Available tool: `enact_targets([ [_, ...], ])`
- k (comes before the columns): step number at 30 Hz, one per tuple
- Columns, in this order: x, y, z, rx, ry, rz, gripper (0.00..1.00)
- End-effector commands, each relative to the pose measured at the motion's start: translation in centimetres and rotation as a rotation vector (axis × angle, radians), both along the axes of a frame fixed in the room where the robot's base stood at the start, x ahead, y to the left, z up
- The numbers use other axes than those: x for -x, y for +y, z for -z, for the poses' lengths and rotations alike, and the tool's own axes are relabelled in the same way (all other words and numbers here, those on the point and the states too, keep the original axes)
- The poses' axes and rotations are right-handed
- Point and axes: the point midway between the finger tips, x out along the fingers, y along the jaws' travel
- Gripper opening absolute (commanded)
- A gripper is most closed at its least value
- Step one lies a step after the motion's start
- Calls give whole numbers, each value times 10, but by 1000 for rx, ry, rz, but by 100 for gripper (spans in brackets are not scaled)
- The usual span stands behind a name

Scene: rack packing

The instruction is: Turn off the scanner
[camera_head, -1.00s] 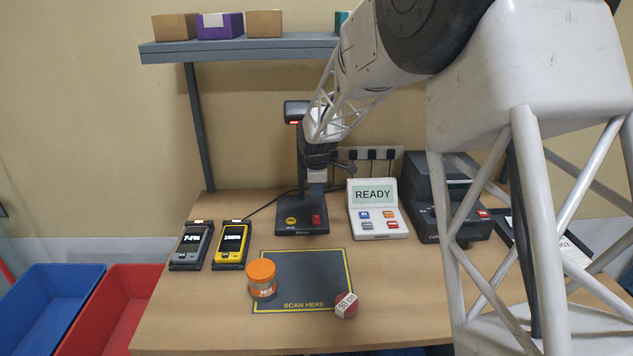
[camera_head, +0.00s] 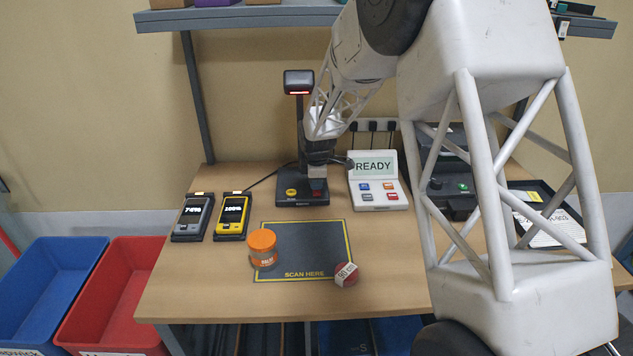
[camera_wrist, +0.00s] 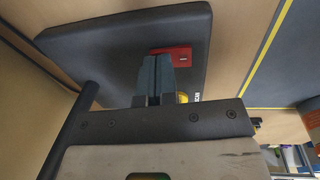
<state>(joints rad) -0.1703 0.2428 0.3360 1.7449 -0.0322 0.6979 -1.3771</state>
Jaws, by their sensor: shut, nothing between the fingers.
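The scanner is a dark stand with a head (camera_head: 298,80) on a post. A red light strip shows on the head's underside. Its flat base (camera_head: 290,200) carries a round yellow button (camera_head: 291,192) and a red switch (camera_head: 319,194). My gripper (camera_head: 317,182) is shut and empty, pointing down over the right part of the base. In the wrist view the closed fingertips (camera_wrist: 157,62) are at the near edge of the red switch (camera_wrist: 180,52). I cannot tell whether they touch it.
A white panel (camera_head: 374,197) reading READY stands just right of the base. Two handheld devices (camera_head: 192,217) stand left. An orange-lidded jar (camera_head: 263,255) and a red-and-white round item (camera_head: 345,274) are by the scan mat (camera_head: 308,237). A shelf (camera_head: 250,17) runs above.

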Motion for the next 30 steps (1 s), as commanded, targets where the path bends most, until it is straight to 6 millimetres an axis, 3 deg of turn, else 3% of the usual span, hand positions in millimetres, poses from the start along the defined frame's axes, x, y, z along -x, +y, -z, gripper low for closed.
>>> enact_targets([
  [17, 0, 0, 4, 0, 1, 0, 0],
  [30, 13, 0, 0, 0, 1, 0, 0],
])
